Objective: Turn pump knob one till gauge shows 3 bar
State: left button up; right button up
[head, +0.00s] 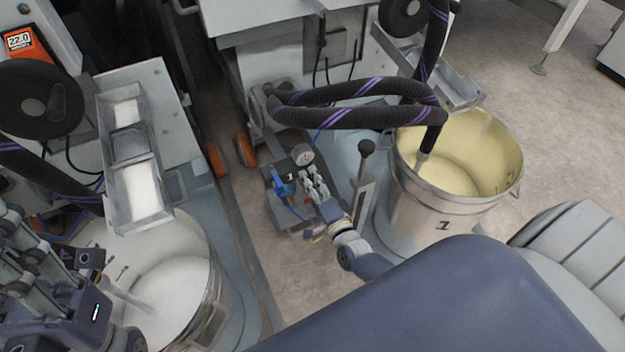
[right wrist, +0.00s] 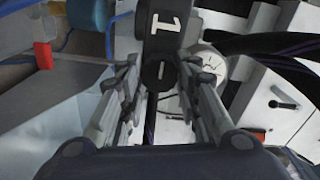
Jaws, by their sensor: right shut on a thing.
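The pump unit marked 1 (head: 291,177) stands low on the floor in the middle of the head view. Its round white gauge (head: 303,154) is too small to read there. In the right wrist view the gauge (right wrist: 207,65) is partly behind a finger, and its reading cannot be made out. My right gripper (head: 314,186) is at the pump. In the right wrist view the dark round pump knob (right wrist: 158,73) sits between its fingers, below the label 1 (right wrist: 165,22), and the gripper is shut on it. My left gripper (head: 22,248) is at the lower left, away from the pump; its opening is unclear.
A bucket marked 1 (head: 443,226) with yellowish contents stands right of the pump, with black hoses (head: 345,105) above. A lever (head: 365,170) stands between them. A bucket of white material (head: 175,290) is at left. Floor in front of the pump is clear.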

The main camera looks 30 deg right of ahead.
jog(key=o, duration=1.1)
jog(key=shift+c, duration=0.2)
jog(key=s, duration=1.2)
jog(key=shift+a, duration=0.4)
